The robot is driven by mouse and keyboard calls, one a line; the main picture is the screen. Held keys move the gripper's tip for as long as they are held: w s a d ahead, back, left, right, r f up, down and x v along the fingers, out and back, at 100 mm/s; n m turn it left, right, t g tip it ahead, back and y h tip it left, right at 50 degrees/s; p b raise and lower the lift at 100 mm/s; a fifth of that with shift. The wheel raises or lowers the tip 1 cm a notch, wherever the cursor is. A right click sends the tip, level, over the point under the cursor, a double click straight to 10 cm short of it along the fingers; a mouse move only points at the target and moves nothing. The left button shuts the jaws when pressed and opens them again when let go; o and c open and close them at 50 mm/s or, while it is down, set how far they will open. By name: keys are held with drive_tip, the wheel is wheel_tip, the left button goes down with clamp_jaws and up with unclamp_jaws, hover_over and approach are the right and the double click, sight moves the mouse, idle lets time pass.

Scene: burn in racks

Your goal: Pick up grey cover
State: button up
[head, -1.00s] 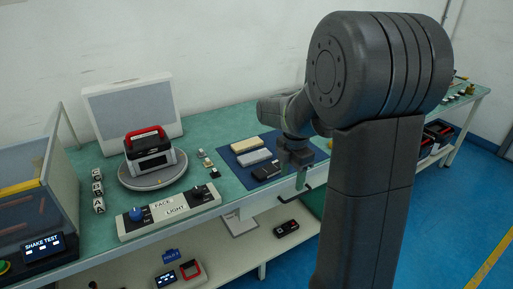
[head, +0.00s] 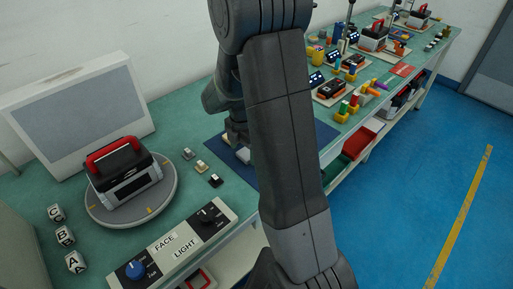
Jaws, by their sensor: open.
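A pale grey flat piece (head: 243,155), which looks like the grey cover, lies on the dark blue mat (head: 213,146). Only its left end shows; my arm hides the rest. My gripper (head: 237,140) is low over the mat, just beyond the pale piece in the picture. It is open, but its fingertips are small, dark and partly behind my arm. I cannot tell whether it touches anything. A tan edge (head: 227,136) shows beside the gripper.
A turntable (head: 166,196) bears a black and red device (head: 122,169). The FACE/LIGHT knob panel (head: 175,243) lies along the bench's front edge. Small switches (head: 202,167) and letter cubes (head: 65,236) lie nearby. Coloured parts and boards crowd the bench at right.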

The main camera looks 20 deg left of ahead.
drive_tip(key=shift+f, duration=0.7)
drive_tip(key=c, duration=1.1)
